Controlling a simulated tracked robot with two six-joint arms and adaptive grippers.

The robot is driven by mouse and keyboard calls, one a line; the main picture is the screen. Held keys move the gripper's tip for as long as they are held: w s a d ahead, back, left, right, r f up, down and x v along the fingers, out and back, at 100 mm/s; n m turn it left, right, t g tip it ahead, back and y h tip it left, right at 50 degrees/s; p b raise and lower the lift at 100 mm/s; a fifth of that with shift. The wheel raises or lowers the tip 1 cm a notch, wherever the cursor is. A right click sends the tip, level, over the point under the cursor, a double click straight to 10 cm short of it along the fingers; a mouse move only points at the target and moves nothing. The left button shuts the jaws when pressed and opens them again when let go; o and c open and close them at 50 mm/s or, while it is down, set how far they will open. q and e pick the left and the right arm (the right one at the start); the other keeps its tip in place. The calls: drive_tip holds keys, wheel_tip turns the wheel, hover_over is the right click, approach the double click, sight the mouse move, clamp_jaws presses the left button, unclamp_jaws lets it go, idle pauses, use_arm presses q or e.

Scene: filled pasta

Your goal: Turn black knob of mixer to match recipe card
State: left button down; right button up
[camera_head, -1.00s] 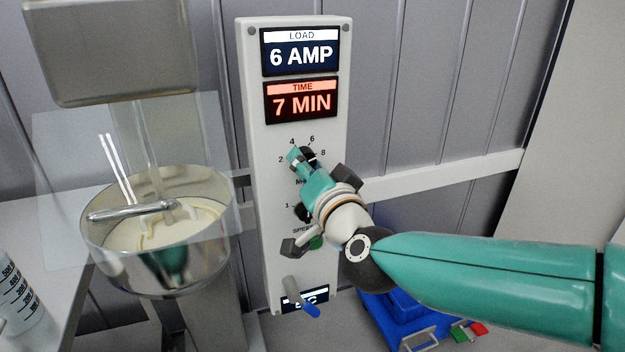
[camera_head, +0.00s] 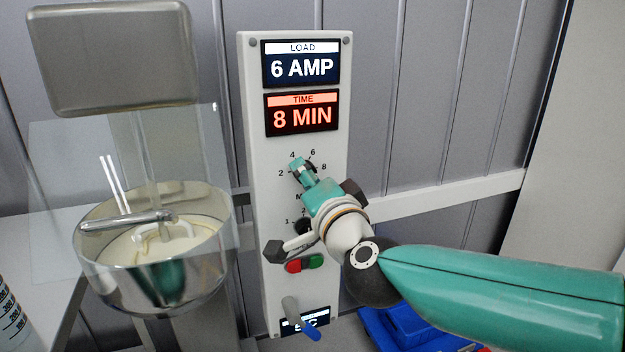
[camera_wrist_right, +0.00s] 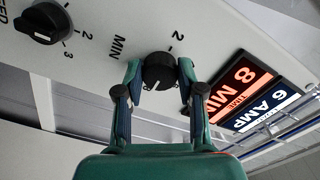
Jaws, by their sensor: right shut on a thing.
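The mixer's white control panel (camera_head: 262,215) stands in the middle of the head view. Its black MIN knob (camera_wrist_right: 160,70) sits between both fingers of my right gripper (camera_wrist_right: 158,84) in the right wrist view. The gripper is shut on this knob and covers most of it in the head view (camera_head: 304,170). The knob's white mark shows in the wrist view, but its exact number is hard to read. The TIME display (camera_head: 302,114) reads 8 MIN. The LOAD display (camera_head: 301,65) reads 6 AMP. I see no recipe card. My left gripper is not in view.
A second black knob, SPEED (camera_wrist_right: 42,22), sits near my right gripper. The steel bowl (camera_head: 105,275) of dough stands left. A blue crate (camera_head: 400,332) lies low at right.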

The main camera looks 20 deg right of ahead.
drive_tip(key=shift+d+f, duration=0.1)
drive_tip(key=o, duration=1.1)
drive_tip(key=shift+o, duration=0.2)
drive_tip(key=s, duration=1.2)
drive_tip(key=shift+d, duration=0.2)
